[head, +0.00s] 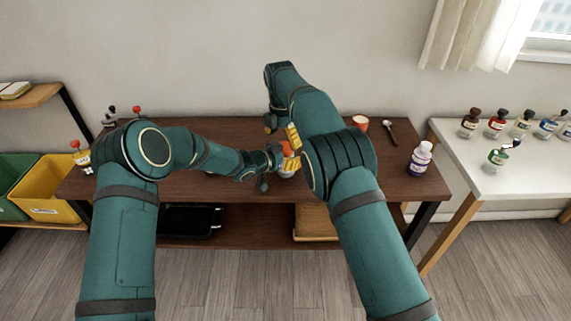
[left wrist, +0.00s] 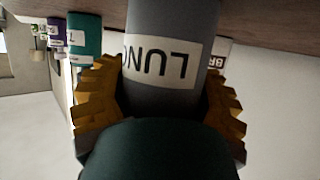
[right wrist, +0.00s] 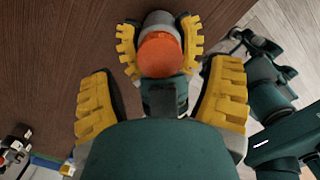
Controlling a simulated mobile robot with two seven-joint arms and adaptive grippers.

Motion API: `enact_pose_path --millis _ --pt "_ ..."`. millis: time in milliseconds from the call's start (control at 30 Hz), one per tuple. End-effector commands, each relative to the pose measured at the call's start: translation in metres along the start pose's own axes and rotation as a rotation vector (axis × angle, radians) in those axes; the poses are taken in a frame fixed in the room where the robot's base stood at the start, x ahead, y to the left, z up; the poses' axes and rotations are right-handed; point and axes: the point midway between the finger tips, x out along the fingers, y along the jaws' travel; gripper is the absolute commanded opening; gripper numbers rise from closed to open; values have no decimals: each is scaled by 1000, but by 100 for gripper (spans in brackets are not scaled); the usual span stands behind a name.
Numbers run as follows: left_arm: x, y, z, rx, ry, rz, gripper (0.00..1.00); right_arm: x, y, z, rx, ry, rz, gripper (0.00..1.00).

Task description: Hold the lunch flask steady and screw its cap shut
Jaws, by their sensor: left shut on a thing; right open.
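The grey lunch flask (left wrist: 165,28) has a white label that reads upside down in the left wrist view. My left gripper (left wrist: 163,82) is shut around its body, one yellow finger on each side. The orange cap (right wrist: 160,55) is at the flask's top in the right wrist view; how tightly it sits cannot be told. The cap also shows in the head view (head: 286,149), between my arms. My right gripper (right wrist: 162,78) is open and empty, its fingers spread wide, apart from the cap. In the head view my right arm partly hides this gripper.
A white side table (head: 510,180) carries several small bottles. A yellow bin (head: 46,190) stands at left.

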Motion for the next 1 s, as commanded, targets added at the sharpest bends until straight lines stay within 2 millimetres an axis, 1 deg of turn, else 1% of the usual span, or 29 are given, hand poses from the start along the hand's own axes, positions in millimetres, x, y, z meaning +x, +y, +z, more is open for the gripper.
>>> enact_pose_path --millis 33,100,233,400,633,667,700,767,800,867,1000 --pt "0 0 2 -1 -3 0 0 8 0 0 0 0 -2 79" --pt "0 0 2 -1 -4 0 0 17 0 0 1 0 -1 79" --pt "0 0 2 -1 -4 0 0 29 0 0 1 0 -1 79" --pt "0 0 2 -1 -4 0 0 35 0 0 1 0 0 79" --pt "0 0 2 -1 -4 0 0 35 0 0 1 0 1 79" --pt "0 0 2 -1 -4 0 0 35 0 0 1 0 1 76" --pt "0 0 2 -1 -4 0 0 35 0 0 1 0 1 62" --pt "0 0 2 -1 -4 0 0 35 0 0 1 0 1 41" --pt "0 0 2 -1 -4 0 0 35 0 0 1 0 1 27" --pt "0 0 2 -1 -4 0 0 35 0 0 1 0 0 6" --pt "0 0 2 -1 -4 0 0 35 0 0 21 0 0 6"
